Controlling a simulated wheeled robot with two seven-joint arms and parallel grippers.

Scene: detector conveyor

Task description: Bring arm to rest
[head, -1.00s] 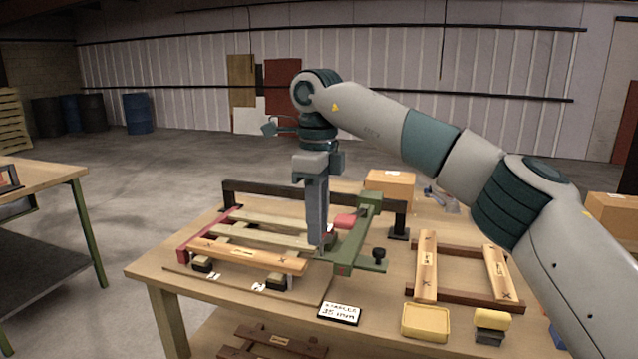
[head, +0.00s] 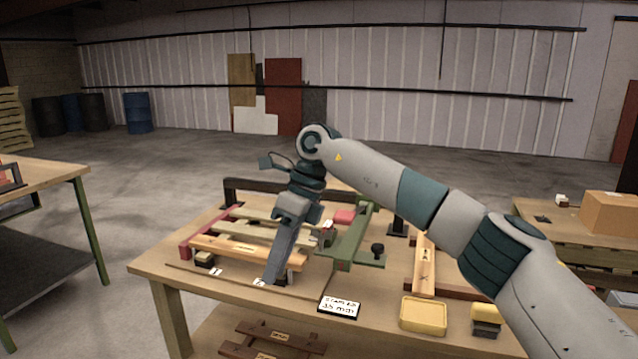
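My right arm (head: 350,172) comes in from the right, bent at a joint above the workbench (head: 235,290). My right gripper (head: 271,279) points down and to the left, tilted. Its tip is in front of the front slat (head: 235,248) of a small wooden slatted assembly, close to the bench's front edge. I cannot tell whether it touches anything there. The fingers show edge-on, so their opening is unclear, and nothing held is visible. My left gripper is not in view.
A green clamp-like fixture (head: 355,237) stands right of the slats. A label card (head: 340,307), a yellow tray (head: 423,315) and a yellow-topped block (head: 486,318) lie along the front. A cardboard box (head: 613,213) sits on another table at right. Open floor lies left of the bench.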

